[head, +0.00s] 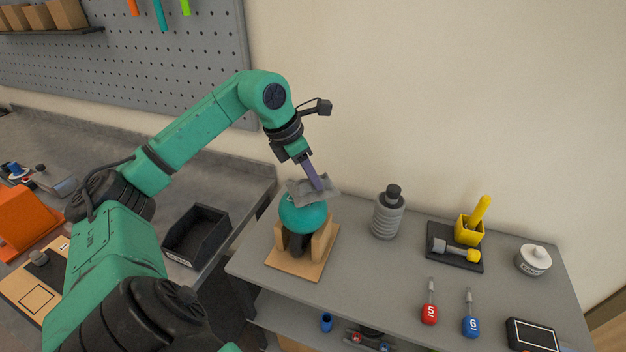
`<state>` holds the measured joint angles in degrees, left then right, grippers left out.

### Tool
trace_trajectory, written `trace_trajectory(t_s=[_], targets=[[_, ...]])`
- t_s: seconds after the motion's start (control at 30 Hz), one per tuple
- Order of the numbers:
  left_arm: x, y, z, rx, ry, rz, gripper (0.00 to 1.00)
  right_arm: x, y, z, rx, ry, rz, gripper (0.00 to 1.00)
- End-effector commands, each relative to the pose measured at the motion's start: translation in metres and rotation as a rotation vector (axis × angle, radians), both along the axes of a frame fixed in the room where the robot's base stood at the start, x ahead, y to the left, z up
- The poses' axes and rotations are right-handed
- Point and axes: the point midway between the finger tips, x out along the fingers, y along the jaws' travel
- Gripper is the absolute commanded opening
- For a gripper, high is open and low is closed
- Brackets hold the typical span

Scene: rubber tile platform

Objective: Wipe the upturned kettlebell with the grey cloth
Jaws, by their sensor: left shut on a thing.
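The teal kettlebell (303,216) sits upside down in a light wooden stand (291,266) on the grey table, its dark handle pointing down. My left gripper (321,186) is above it and shut on the grey cloth (304,193). The cloth lies draped on the top of the kettlebell and appears to touch it. The gripper's fingers hide part of the cloth. My right gripper does not show.
A grey ribbed bottle (388,216) stands right of the kettlebell. A black bin (197,236) stands left.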

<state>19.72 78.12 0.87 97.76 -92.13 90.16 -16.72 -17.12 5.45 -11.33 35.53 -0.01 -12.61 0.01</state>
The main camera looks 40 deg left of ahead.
Motion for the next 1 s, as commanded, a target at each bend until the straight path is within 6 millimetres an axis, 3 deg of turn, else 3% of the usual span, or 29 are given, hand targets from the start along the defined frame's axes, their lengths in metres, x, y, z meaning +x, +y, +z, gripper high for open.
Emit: trace_trajectory(t_s=[0.33,0.6,1.0], targets=[[-0.003,0.002,0.034,0.001,0.003,0.001,0.0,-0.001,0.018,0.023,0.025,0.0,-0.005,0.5],[-0.006,0.003,0.056,0.001,0.003,0.002,0.0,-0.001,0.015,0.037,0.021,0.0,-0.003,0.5],[-0.006,0.003,0.058,0.001,0.003,0.002,0.0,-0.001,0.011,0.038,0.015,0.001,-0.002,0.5]])
